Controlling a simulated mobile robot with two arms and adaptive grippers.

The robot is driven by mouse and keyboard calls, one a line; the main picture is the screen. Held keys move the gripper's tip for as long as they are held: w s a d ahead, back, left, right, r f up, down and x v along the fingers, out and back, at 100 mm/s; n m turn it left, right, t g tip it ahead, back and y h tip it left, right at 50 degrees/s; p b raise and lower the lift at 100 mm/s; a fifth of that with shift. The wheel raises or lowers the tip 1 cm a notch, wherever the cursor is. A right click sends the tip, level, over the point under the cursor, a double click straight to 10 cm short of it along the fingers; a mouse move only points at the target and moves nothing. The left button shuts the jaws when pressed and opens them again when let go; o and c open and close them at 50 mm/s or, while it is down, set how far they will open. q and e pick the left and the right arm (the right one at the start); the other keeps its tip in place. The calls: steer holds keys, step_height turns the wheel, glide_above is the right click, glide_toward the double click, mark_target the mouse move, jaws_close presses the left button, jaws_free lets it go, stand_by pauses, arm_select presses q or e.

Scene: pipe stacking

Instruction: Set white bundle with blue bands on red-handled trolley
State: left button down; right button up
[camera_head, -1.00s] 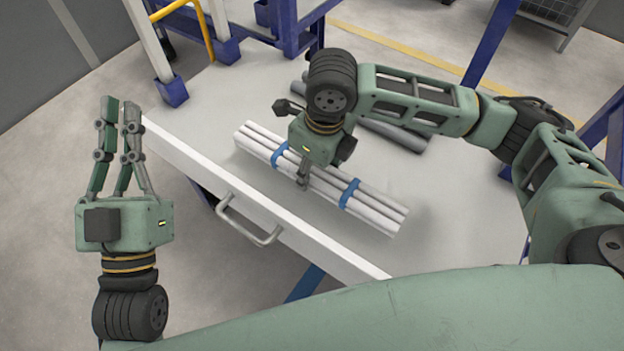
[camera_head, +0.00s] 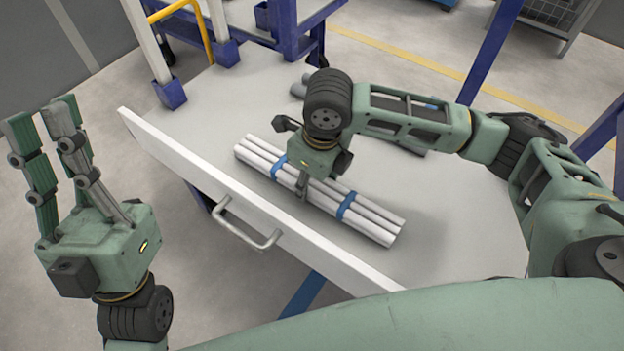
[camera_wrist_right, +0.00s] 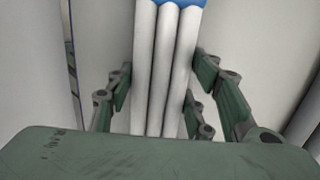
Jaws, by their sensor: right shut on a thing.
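The white bundle (camera_head: 372,215) of several pipes with blue bands lies lengthwise over a light grey surface (camera_head: 215,120). I cannot tell whether it rests on the surface or is slightly raised. My right gripper (camera_head: 303,190) is over its middle, between the two bands, and shut on it. In the right wrist view the bundle (camera_wrist_right: 163,75) runs between the fingers, with a blue band (camera_wrist_right: 180,3) at the top edge. My left gripper (camera_head: 42,118) is empty and open at the far left, off the surface. No red-handled trolley can be made out.
The surface has a raised white front edge (camera_head: 180,160) with a metal handle (camera_head: 246,224). Grey pipes (camera_head: 300,88) lie behind my right arm, partly hidden. A blue frame with a yellow handle (camera_head: 190,12) stands at the back left. Blue posts (camera_head: 490,50) stand at the right.

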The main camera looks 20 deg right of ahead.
steer(key=o, duration=1.5)
steer(key=shift+f, duration=0.1)
steer(key=shift+c, duration=0.2)
